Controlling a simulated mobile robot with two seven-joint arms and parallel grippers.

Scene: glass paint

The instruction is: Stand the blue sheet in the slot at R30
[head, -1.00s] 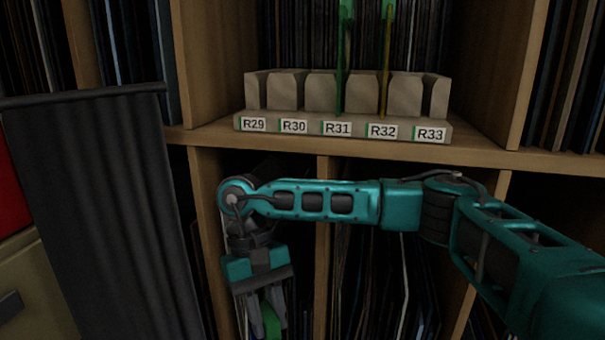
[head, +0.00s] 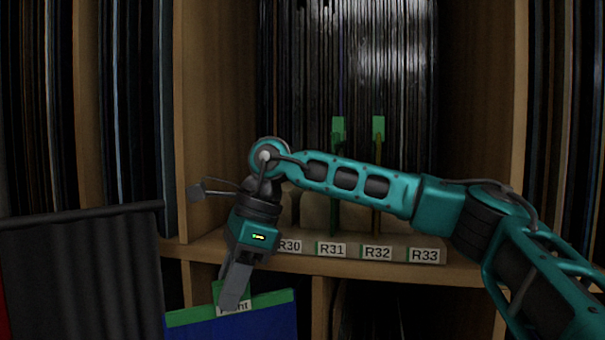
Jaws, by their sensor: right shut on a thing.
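The blue sheet (head: 235,328) has a green top edge with a green tab and a partly covered white label. It hangs from my right gripper (head: 233,300), which is shut on the tab. The sheet's lower part is out of the frame. It is in front of and below the shelf edge, lower left of the slotted rack (head: 400,240). The R30 label (head: 290,246) shows just right of my gripper. My wrist and forearm hide most of the R30 slot and the R29 label. My left gripper is not in view.
Thin sheets with green tabs stand in the rack at R31 (head: 338,128) and R32 (head: 378,128). Wooden uprights (head: 205,110) flank the bay, and many dark sleeves stand behind. A dark grey draped cloth (head: 85,270) is at left.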

